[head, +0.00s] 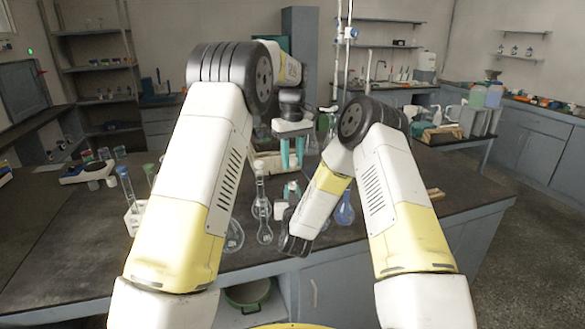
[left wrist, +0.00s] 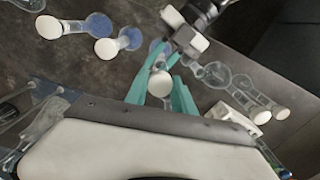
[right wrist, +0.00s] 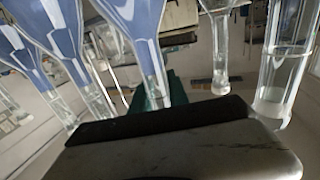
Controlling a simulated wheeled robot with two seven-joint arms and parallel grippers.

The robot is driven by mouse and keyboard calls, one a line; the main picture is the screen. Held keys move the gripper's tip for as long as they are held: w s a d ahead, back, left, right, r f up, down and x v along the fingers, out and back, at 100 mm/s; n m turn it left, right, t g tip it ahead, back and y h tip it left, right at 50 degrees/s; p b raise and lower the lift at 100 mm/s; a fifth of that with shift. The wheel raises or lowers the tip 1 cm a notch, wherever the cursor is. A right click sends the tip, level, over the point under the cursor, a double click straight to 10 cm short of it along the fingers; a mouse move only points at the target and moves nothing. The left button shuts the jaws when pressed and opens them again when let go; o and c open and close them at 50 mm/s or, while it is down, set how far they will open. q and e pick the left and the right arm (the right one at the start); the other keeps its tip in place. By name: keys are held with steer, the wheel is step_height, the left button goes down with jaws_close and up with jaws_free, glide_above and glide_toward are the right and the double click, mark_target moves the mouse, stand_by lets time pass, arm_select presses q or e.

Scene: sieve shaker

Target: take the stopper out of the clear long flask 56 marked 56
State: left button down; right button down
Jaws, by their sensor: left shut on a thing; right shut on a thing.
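My left gripper (head: 292,166) points straight down over the bench, its teal fingers shut on a white stopper. In the left wrist view this stopper (left wrist: 160,85) sits between the teal fingers, with a flask partly hidden below it. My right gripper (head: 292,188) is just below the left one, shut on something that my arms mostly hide. In the right wrist view a narrow glass flask neck (right wrist: 153,80) stands at its teal finger. No mark 56 can be read in any view. Whether stopper and neck are joined cannot be told.
A clear stoppered flask (head: 260,190) stands close left of the grippers. A blue-filled flask (head: 344,208) stands right of my right forearm.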

arm_select(q)
steer(key=shift+r, duration=0.25)
arm_select(e)
steer(key=c, duration=1.2)
jaws_free()
